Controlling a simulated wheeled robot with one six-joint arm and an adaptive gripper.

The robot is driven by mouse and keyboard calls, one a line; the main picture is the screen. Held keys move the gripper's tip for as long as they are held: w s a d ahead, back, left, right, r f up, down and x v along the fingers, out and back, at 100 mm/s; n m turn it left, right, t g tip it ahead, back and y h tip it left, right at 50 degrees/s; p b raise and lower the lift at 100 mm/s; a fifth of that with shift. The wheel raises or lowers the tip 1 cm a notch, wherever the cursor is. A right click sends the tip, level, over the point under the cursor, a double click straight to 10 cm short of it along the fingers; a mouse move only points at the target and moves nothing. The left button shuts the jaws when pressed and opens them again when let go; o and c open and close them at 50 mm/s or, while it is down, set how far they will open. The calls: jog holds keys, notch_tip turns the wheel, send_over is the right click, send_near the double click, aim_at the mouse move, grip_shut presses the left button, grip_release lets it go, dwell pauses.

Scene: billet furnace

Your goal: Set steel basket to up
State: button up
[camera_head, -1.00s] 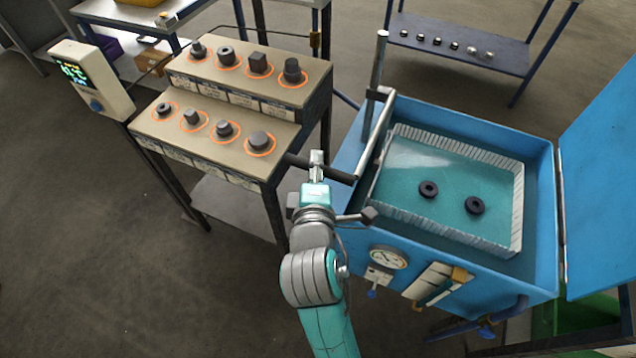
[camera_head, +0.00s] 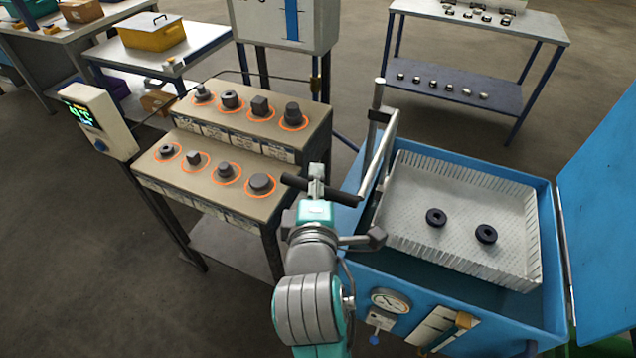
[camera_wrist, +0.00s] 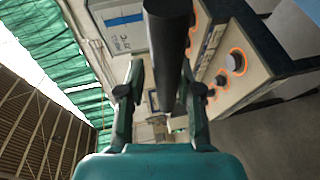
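The steel basket (camera_head: 532,243) is a pale mesh tray in the blue tank (camera_head: 400,276) at right in the head view. Its mesh floor shows clear, with two dark rings (camera_head: 436,217) (camera_head: 486,233) on it. A grey lever frame (camera_head: 378,150) at the tank's left side carries a black handle bar (camera_head: 338,196). My gripper (camera_head: 317,180) is at this bar and appears shut on it. In the wrist view the black bar (camera_wrist: 168,45) runs between the two fingers (camera_wrist: 160,92); the exact contact is partly hidden.
A two-step stand (camera_head: 225,140) with several dark metal parts on orange-ringed spots is just left of my arm. A display box (camera_head: 98,120) is at its left. The tank's open blue lid (camera_head: 606,190) stands at right. Shelving (camera_head: 470,85) is behind. Floor is clear at lower left.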

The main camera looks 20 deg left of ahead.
jog(key=shift+o, duration=1)
jog(key=shift+r, duration=0.2)
jog(key=shift+f, duration=0.15)
jog(key=v, duration=0.7)
jog(key=shift+s, duration=0.15)
jog(key=shift+d, duration=0.1)
